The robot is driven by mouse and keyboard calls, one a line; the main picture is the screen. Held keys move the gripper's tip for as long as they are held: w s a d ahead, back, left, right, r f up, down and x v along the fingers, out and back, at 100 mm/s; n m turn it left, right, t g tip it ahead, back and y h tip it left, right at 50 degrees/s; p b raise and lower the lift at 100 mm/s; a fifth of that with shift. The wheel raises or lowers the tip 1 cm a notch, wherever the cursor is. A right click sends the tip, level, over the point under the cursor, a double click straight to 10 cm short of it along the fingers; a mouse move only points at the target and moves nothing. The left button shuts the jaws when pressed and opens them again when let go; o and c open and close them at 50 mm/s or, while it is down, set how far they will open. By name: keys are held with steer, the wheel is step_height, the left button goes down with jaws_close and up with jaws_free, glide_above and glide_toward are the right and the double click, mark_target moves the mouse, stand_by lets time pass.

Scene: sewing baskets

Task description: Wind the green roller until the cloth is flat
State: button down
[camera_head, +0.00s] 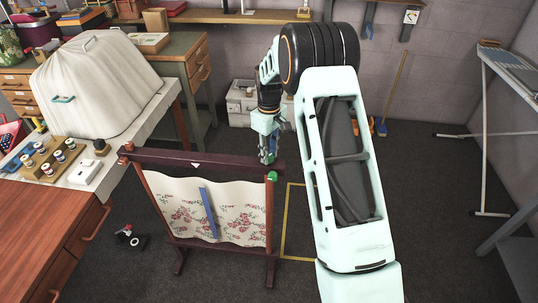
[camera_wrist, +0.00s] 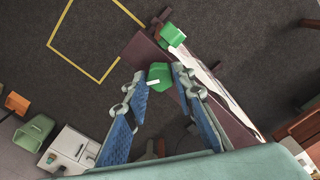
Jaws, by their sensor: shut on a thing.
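A dark wooden frame (camera_head: 205,158) holds a cream cloth (camera_head: 170,197) with red flowers. The cloth is wavy, with an uneven lower edge, and a blue strip (camera_head: 208,212) lies slantwise across it. My gripper (camera_head: 268,160) is at the right end of the frame's top bar. In the wrist view, my gripper (camera_wrist: 160,80) is shut on a green knob (camera_wrist: 160,71) with a white mark, taken as the green roller's knob. Another green piece (camera_wrist: 172,34) sits farther along; a green piece also shows in the head view (camera_head: 272,176).
A workbench (camera_head: 45,213) with thread spools and a covered machine (camera_head: 95,85) stands close at the left. A yellow floor outline (camera_head: 284,225) lies right of the frame. An ironing board (camera_head: 510,70) stands far right. The floor between is mostly clear.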

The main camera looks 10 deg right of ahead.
steer(key=m+b, duration=0.1)
steer(key=m, duration=0.2)
steer(key=shift+m, duration=0.3)
steer(key=c, duration=1.6)
jaws_free()
steer(key=shift+r, duration=0.1)
step_height(320, 180, up, 12)
steer(key=shift+f, duration=0.1)
steer(key=shift+b, duration=0.3)
